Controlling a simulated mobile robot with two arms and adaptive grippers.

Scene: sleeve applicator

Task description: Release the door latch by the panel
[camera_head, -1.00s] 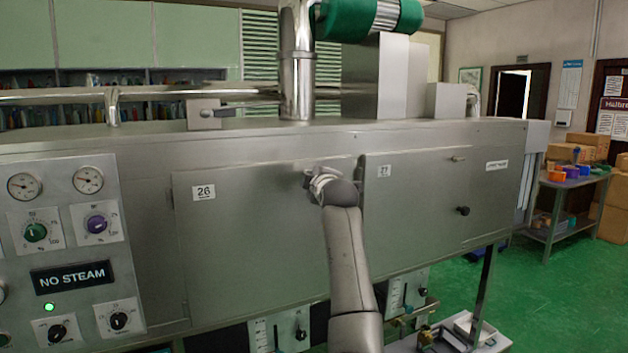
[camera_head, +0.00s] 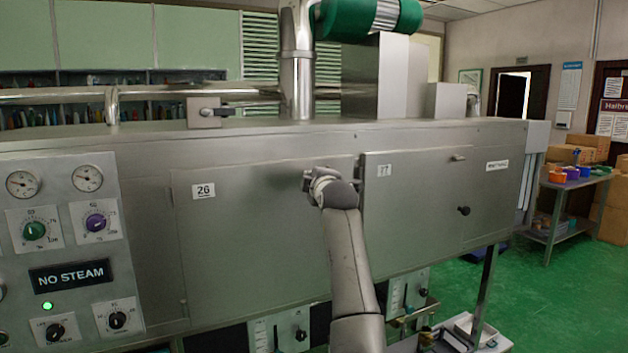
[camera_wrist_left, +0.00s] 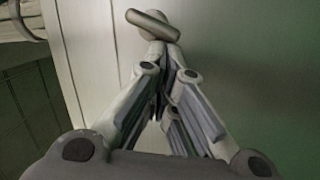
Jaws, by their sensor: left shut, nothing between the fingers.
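The door marked 26 (camera_head: 240,240) is a flat grey metal panel, closed in the machine's front. Its latch (camera_head: 306,181) is a small metal handle near the door's upper right edge, partly hidden by my left gripper (camera_head: 316,178). In the left wrist view the latch (camera_wrist_left: 150,24) is a rounded bar on a knob, standing slanted just beyond the fingertips. My left gripper (camera_wrist_left: 163,50) is shut with nothing in it, its tips at or very near the latch; I cannot tell if they touch. My right gripper is out of view.
The neighbouring door (camera_head: 410,215) has its own small latch (camera_head: 458,157) and a black knob (camera_head: 463,211). A control panel (camera_head: 70,240) with gauges, dials and a NO STEAM sign is at the left. A pipe (camera_head: 150,95) runs above the machine.

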